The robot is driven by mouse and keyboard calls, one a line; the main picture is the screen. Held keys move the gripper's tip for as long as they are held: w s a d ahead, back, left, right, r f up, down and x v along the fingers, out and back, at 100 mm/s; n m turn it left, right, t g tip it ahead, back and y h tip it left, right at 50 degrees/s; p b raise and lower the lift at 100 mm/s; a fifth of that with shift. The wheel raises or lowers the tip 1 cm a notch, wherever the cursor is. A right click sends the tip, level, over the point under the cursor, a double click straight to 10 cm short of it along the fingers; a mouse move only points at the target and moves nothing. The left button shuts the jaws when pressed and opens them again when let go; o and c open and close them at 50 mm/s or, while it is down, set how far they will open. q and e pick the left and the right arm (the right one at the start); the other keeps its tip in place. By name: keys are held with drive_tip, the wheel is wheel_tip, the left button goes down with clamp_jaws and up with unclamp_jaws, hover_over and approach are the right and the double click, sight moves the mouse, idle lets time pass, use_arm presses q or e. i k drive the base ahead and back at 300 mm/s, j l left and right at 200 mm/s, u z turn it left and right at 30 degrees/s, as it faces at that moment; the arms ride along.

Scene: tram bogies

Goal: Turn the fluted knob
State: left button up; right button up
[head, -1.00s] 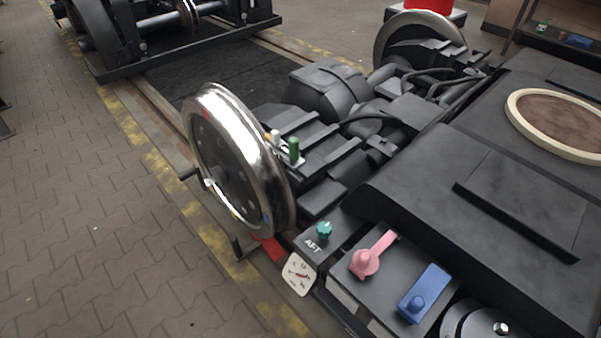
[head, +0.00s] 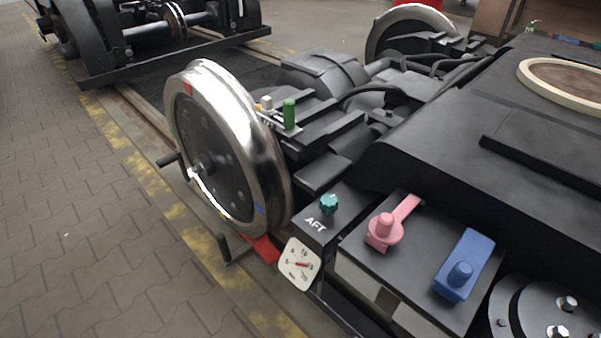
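A small teal fluted knob (head: 328,203) stands on a dark box marked AFT (head: 315,224), near the lower middle of the head view. A white dial (head: 300,264) with a red needle is fixed on the front of that box, below the knob. Neither of my grippers shows in the head view, and nothing touches the knob.
Right of the knob, a panel carries a pink lever (head: 388,226) and a blue block with a round button (head: 461,268). A large steel wheel (head: 225,145) stands to the left. A green cylinder (head: 289,113) is behind. Paved floor (head: 70,220) is clear at left.

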sight(328, 203)
drive_tip(key=l+u, duration=0.35)
drive_tip(key=l, duration=0.15)
drive_tip(key=i+j+z, duration=0.15)
drive_tip(key=z, duration=0.25)
drive_tip(key=i+j+z, duration=0.15)
drive_tip(key=j+z, duration=0.15)
drive_tip(key=z, duration=0.15)
drive_tip(key=i+j+z, duration=0.1)
drive_tip(key=j+z, duration=0.15)
drive_tip(key=z, duration=0.15)
drive_tip(key=j+z, duration=0.3)
drive_tip(key=z, duration=0.15)
